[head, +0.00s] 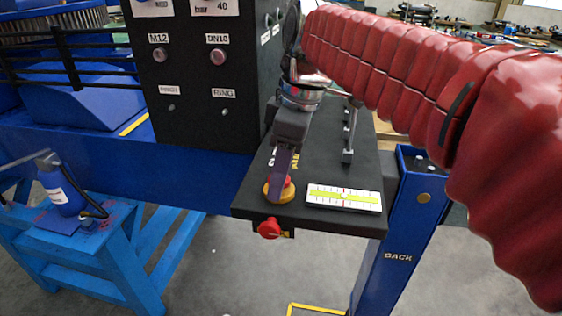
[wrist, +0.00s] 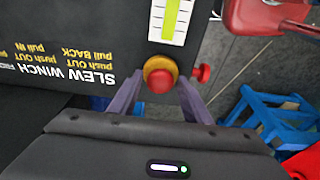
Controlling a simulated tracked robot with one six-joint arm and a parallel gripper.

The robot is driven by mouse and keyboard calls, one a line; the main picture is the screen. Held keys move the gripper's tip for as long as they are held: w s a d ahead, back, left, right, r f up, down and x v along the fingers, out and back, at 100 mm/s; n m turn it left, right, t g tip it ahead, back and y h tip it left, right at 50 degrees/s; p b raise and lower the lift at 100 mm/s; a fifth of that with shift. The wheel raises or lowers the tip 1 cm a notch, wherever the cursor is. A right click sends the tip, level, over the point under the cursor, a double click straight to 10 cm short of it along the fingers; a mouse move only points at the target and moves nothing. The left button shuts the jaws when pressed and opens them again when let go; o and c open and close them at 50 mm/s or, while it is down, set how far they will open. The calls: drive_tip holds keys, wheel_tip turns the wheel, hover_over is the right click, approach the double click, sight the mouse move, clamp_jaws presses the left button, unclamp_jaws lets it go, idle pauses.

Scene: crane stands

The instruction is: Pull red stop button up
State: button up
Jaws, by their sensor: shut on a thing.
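The red stop button (head: 288,182) sits in a yellow collar (head: 270,192) on the black console top, near its front edge. In the wrist view the red button (wrist: 159,82) shows between my two fingers, with the yellow collar (wrist: 152,66) around it. My gripper (head: 281,178) points down over the button and is shut on it, one finger on each side. In the head view my fingers hide part of the button. I cannot tell whether the button is pushed in or raised.
A second red knob (head: 269,228) sticks out of the console's front edge, close to the button. A white-and-green scale plate (head: 343,197) lies to the right. A black panel (head: 205,75) rises at the left.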

drive_tip(key=shift+r, duration=0.15)
drive_tip(key=c, duration=0.3)
drive_tip(key=shift+r, duration=0.55)
drive_tip(key=o, duration=0.9)
drive_tip(key=shift+r, duration=0.15)
drive_tip(key=shift+r, duration=3.4)
